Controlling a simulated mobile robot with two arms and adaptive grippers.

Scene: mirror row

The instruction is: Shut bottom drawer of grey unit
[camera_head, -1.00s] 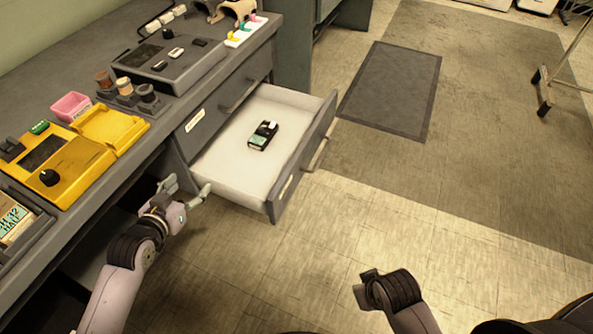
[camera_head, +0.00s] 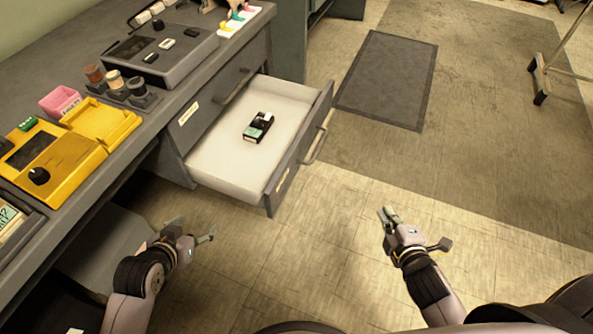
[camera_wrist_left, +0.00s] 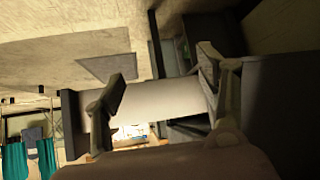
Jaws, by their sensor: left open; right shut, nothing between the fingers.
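The bottom drawer (camera_head: 230,172) of the grey unit (camera_head: 178,160) is pulled out, with its grey front and bar handle (camera_head: 318,143) facing right. A small black and green device (camera_head: 258,127) lies inside on the white drawer floor. The closed drawer above it shows a handle (camera_head: 232,87). My left gripper (camera_head: 190,229) is open and empty, left of and below the open drawer, apart from it. In the left wrist view the white drawer (camera_wrist_left: 165,100) shows between the open fingers. My right gripper (camera_head: 388,212) is shut and empty, over the floor right of the drawer front.
The desk top holds a yellow device (camera_head: 50,165), a pink box (camera_head: 60,101), several small jars (camera_head: 115,80) and a grey console (camera_head: 160,55). A dark mat (camera_head: 388,80) lies on the floor beyond. A wheeled stand (camera_head: 543,80) is at far right. Floor right of the drawer is clear.

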